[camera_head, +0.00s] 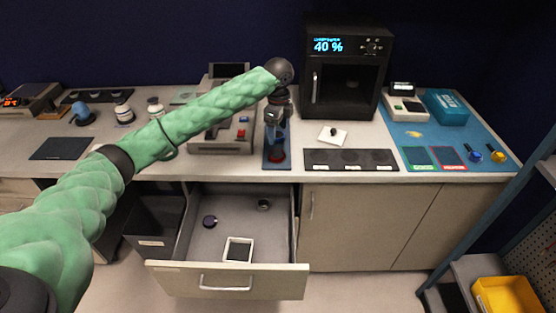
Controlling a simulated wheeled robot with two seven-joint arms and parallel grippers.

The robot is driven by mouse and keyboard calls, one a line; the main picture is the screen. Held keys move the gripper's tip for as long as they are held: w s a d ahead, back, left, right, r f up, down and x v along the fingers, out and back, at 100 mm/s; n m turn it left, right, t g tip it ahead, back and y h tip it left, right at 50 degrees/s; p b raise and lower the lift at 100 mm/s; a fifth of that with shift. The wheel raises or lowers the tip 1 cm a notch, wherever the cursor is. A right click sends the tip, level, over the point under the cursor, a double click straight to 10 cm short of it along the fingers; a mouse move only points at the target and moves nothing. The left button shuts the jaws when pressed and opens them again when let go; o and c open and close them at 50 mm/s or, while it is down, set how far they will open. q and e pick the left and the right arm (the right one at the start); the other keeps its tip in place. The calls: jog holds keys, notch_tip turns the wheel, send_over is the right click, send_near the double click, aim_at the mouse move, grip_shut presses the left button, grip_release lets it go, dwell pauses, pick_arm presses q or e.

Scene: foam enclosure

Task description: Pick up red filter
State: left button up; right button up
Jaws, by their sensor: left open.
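My left arm reaches in from the left, and its gripper (275,124) points down over a narrow blue mat (270,164) on the bench. The gripper is open. My right gripper is not in view.
An open drawer (225,280) holds a white tray and small round items. A grey device (222,147) with red parts stands left of the mat. A black oven-like box (345,109) stands behind right. A black three-spot strip (350,160) lies right of the mat.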

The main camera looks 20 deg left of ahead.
aim_at(277, 154)
pick_arm(q)
jog(key=shift+s+f+b, duration=0.1)
jog(key=shift+f+b, duration=0.3)
jog(key=shift+f, duration=0.35)
jog(key=shift+f+p, duration=0.55)
jog(key=shift+f, duration=0.75)
jog(key=f+p, duration=0.2)
jog(key=f, duration=0.2)
jog(key=shift+a, duration=0.2)
jog(key=shift+f+p, duration=0.3)
jog(key=shift+f, duration=0.3)
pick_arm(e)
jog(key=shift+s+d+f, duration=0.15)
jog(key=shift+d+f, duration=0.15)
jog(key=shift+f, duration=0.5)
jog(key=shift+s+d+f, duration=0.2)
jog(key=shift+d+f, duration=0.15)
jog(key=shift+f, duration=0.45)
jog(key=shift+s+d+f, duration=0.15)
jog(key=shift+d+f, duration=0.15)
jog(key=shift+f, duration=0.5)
pick_arm(q)
jog(key=c, duration=1.1)
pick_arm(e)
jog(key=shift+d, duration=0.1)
